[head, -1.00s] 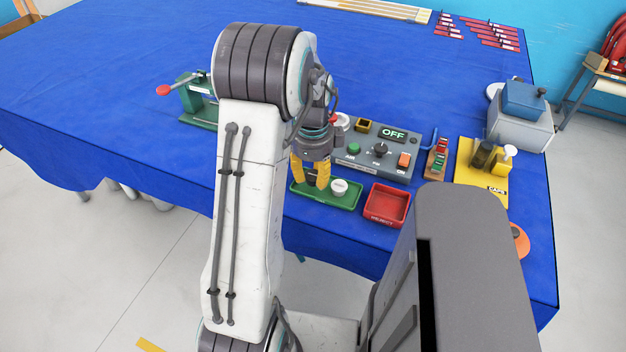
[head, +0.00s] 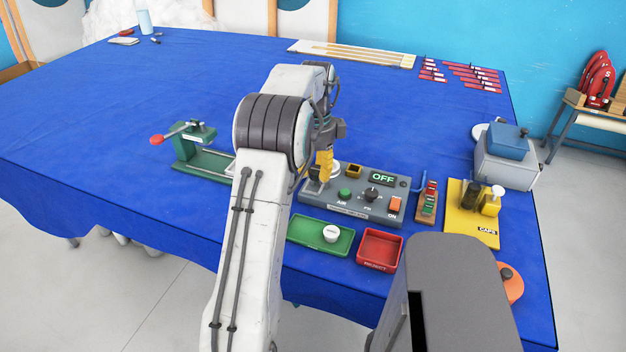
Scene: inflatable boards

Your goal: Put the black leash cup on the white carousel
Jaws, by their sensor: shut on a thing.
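My gripper (head: 319,178), with yellow fingers, points down at the left end of the grey control panel. It is shut on a small dark piece (head: 312,187), apparently the black leash cup, mostly hidden by the fingers and arm. A white round part (head: 336,170) shows just behind the fingers, partly covered. I cannot tell which of these is the white carousel. Contact between the held piece and the panel is also unclear.
The control panel (head: 363,208) reads OFF. A yellow caps stand (head: 482,228) and grey box (head: 508,168) stand right. A green clamp (head: 192,150) stands left.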

